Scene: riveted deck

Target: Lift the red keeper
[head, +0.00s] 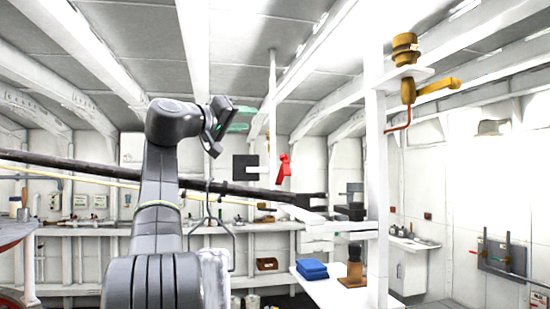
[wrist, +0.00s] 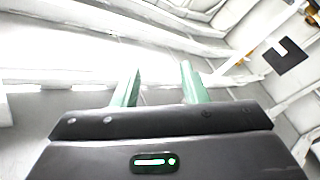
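The red keeper (head: 284,168) is a small red piece in the middle of the head view. It sits upright and slightly tilted just above a long dark bar (head: 232,187), right of a black notched plate (head: 245,167). Whether it touches the bar, I cannot tell. My gripper (head: 250,118) is raised above and left of the keeper, apart from it. Its two green fingers stand apart with nothing between them in the wrist view (wrist: 161,68). I cannot make out the keeper clearly in the wrist view.
A white shelf holds blue folded cloth (head: 311,269) and a brown bottle-like item (head: 354,268). A brass fitting (head: 408,88) is high at right. Air around my gripper looks free.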

